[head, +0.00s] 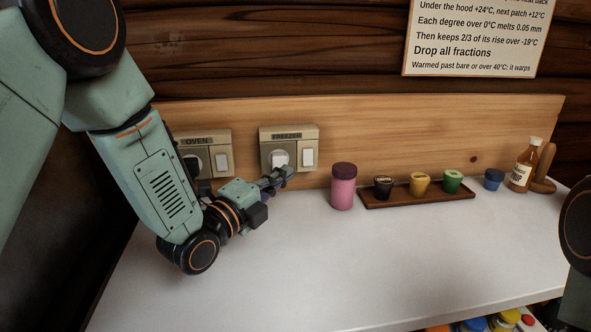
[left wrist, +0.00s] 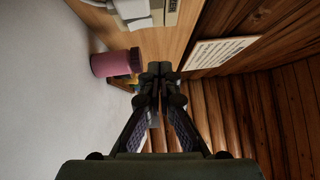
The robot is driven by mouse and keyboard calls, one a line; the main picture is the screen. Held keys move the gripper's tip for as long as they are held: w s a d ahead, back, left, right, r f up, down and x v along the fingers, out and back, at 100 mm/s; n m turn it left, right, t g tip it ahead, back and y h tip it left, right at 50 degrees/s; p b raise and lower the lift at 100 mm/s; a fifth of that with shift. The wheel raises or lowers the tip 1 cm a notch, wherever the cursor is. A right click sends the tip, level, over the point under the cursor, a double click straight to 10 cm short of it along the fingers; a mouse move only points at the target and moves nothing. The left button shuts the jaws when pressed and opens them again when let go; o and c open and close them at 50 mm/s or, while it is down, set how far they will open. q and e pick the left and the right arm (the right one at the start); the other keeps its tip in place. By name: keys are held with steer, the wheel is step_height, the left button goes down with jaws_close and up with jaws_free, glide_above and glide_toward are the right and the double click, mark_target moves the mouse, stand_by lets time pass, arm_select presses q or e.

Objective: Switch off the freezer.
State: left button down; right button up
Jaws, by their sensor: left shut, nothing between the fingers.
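The freezer switch plate (head: 289,147) is a beige box labelled FREEZER on the wooden backboard, in the middle of the head view. It has a round socket with a plug on its left and a white rocker switch (head: 309,158) on its right. My left gripper (head: 288,171) is shut and empty. In the head view its tips show just below the plate, under the socket and rocker. I cannot tell whether they touch the plate. In the left wrist view the closed fingertips (left wrist: 160,70) point ahead, with part of a switch plate (left wrist: 155,12) at the top. My right gripper is not in view.
The oven switch plate (head: 204,152) is left of the freezer one, partly behind my left arm. A pink jar (head: 343,187), a brown tray (head: 398,202) with small cups, a blue cup (head: 494,179) and a brown bottle (head: 525,165) stand to the right. The front counter is clear.

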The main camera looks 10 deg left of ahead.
arm_select(q)
steer(key=shift+r+v, duration=0.25)
steer(key=shift+v, duration=1)
